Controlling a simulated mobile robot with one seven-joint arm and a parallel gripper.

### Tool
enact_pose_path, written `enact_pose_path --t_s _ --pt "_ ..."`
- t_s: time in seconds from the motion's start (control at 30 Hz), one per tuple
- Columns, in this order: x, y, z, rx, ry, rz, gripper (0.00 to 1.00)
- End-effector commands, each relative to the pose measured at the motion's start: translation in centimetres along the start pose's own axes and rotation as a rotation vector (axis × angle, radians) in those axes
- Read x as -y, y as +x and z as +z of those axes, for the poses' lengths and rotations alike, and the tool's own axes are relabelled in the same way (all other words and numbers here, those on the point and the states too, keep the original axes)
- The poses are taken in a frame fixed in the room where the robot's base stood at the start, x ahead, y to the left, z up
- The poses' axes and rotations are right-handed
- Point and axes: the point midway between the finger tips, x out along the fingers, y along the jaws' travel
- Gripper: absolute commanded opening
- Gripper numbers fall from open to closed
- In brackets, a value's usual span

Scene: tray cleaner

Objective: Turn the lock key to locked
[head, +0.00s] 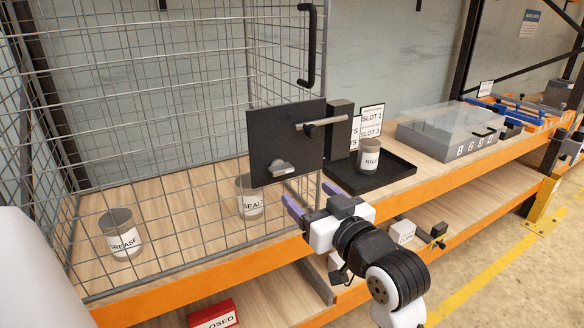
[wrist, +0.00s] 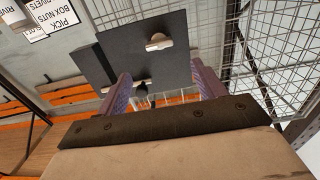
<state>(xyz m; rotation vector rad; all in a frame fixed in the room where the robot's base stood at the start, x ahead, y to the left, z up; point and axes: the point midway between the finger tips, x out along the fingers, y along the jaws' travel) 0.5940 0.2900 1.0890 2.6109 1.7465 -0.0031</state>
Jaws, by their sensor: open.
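The lock key (head: 281,168) is a small grey knob on the lower left of a dark upright panel (head: 262,135) on the mesh cage front. It lies roughly sideways in the head view. In the wrist view the key (wrist: 158,42) shows on the panel (wrist: 125,48), beyond the fingertips. My gripper (head: 303,200) is open, just below and in front of the key, with purple finger pads. In the wrist view its fingers (wrist: 163,88) are spread and nothing is between them. I see no contact with the key. Any lock marking is too small to read.
Jars labelled SEAL (head: 250,205) and GREASE (head: 121,240) stand behind the mesh. A black tray (head: 395,178) holding a jar is right of the panel.

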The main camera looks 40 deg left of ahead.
Motion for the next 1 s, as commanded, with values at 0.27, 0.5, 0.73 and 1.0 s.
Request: enact_pose_path --t_s 0.27,0.5,0.73,1.0 --pt "0.1 6.2 -0.4 0.001 0.0 -0.003 0.69" --pt "0.0 9.8 -0.3 -0.001 0.0 -0.001 0.69" --pt "0.0 10.9 -0.1 -0.002 -0.001 0.001 0.69" --pt "0.0 10.9 -0.1 -0.002 -0.001 0.001 0.63"
